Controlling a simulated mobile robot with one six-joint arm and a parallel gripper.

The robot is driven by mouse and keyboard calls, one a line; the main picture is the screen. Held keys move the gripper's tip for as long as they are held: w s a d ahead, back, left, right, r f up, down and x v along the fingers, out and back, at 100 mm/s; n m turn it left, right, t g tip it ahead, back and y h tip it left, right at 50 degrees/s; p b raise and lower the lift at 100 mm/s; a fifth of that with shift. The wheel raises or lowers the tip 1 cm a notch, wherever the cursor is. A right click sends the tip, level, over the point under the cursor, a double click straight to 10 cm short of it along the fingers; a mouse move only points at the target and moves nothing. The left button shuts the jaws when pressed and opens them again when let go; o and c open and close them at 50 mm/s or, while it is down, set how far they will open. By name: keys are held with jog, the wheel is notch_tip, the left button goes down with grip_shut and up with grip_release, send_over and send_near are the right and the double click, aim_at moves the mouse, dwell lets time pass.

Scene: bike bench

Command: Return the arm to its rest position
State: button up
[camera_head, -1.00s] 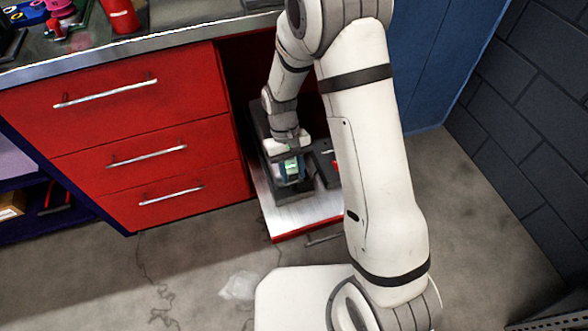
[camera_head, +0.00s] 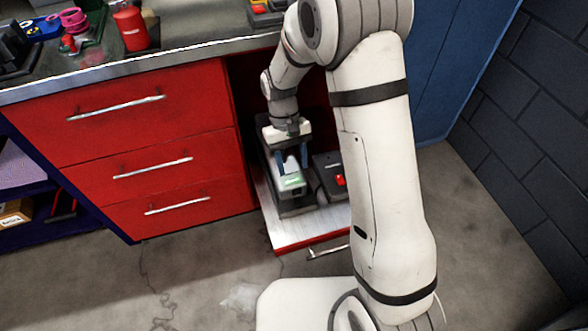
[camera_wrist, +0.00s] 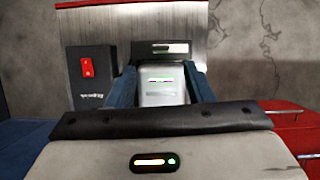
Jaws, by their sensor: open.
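My arm reaches down over the pulled-out lower shelf (camera_head: 290,233) in the cabinet bay. My gripper (camera_head: 292,163) is open, with its blue fingers apart. A pale battery-like block with a green-lit top (camera_head: 291,182) sits in a dark holder on the shelf, just below the fingers. In the wrist view the block (camera_wrist: 162,84) shows between the two blue fingers (camera_wrist: 162,88), with a gap at its sides. Whether either finger touches it, I cannot tell.
A black box with a red switch (camera_head: 332,176) stands right of the holder. Red drawers (camera_head: 150,150) are on the left, a blue cabinet (camera_head: 445,70) on the right. The benchtop (camera_head: 190,45) carries a red bottle (camera_head: 131,27). The concrete floor in front is mostly clear.

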jog(key=shift+r, duration=0.1)
dwell(0.4)
jog(key=s+d+r+m+t+p, duration=0.1)
jog(key=s+d+r+p, duration=0.3)
jog(key=r, duration=0.8)
jog(key=s+d+r+m+t+y+p, duration=0.1)
jog(key=s+d+r+t+p, duration=0.2)
jog(key=r, duration=0.9)
jog(key=s+d+r+m+t+p, duration=0.2)
jog(key=s+d+r+t+p, duration=0.1)
jog(key=s+d+r+p, duration=0.4)
notch_tip(320, 180, up, 5)
jog(key=s+p, duration=0.1)
jog(key=p, duration=0.2)
jog(key=shift+s+y, duration=0.2)
jog(key=shift+y, duration=0.1)
